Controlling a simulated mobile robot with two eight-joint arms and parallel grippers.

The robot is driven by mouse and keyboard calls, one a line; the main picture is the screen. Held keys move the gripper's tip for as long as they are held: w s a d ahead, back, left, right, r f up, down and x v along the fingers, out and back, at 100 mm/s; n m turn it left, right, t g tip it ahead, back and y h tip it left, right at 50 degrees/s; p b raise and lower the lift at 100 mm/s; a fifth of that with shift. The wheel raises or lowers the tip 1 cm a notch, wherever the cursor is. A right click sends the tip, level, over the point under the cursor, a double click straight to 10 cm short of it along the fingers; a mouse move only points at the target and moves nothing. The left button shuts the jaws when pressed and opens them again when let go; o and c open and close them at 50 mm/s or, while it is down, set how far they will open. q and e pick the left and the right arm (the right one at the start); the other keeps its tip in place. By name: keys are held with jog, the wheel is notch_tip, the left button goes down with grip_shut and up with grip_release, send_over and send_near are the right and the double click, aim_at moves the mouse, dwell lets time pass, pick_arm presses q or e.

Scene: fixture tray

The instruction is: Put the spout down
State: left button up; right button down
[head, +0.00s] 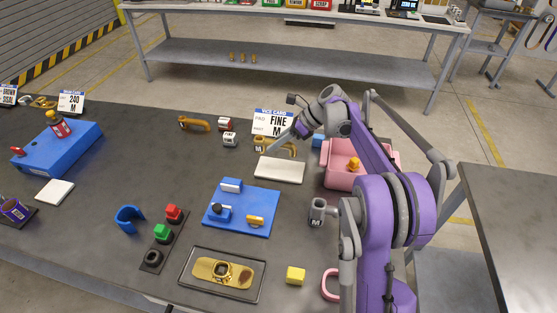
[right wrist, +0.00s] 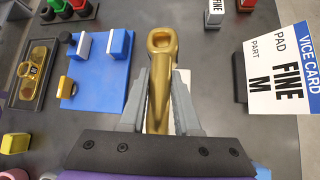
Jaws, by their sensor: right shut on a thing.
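The gold spout (right wrist: 160,95) lies between the two grey fingers of my right gripper (right wrist: 161,78) in the right wrist view. Its rounded open end sticks out beyond the fingertips. In the head view the spout's end (head: 259,144) shows an M mark, and a finger of my right gripper (head: 271,149) hides part of the spout. A white pad (head: 279,170) lies just in front of and below it, beside the FINE M card (head: 272,123). I cannot tell whether the spout touches anything below. My left gripper is out of view.
A blue fixture (head: 240,214) stands in front of the pad. A pink bin (head: 340,178) is at right, close to my arm. A grey M-marked part (head: 317,211), a yellow block (head: 296,276) and a black tray (head: 250,290) are nearer. Small labelled blocks (head: 230,140) stand at back left.

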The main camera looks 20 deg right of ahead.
jog(key=shift+f, duration=3.5)
jog(key=shift+f, duration=0.1)
jog(key=c, duration=0.6)
grip_release()
jog(key=shift+d+r, duration=0.15)
jog(key=shift+r, duration=0.15)
jog(key=v, duration=1.1)
jog(key=shift+s+d+r, duration=0.15)
jog(key=shift+s+d, duration=0.05)
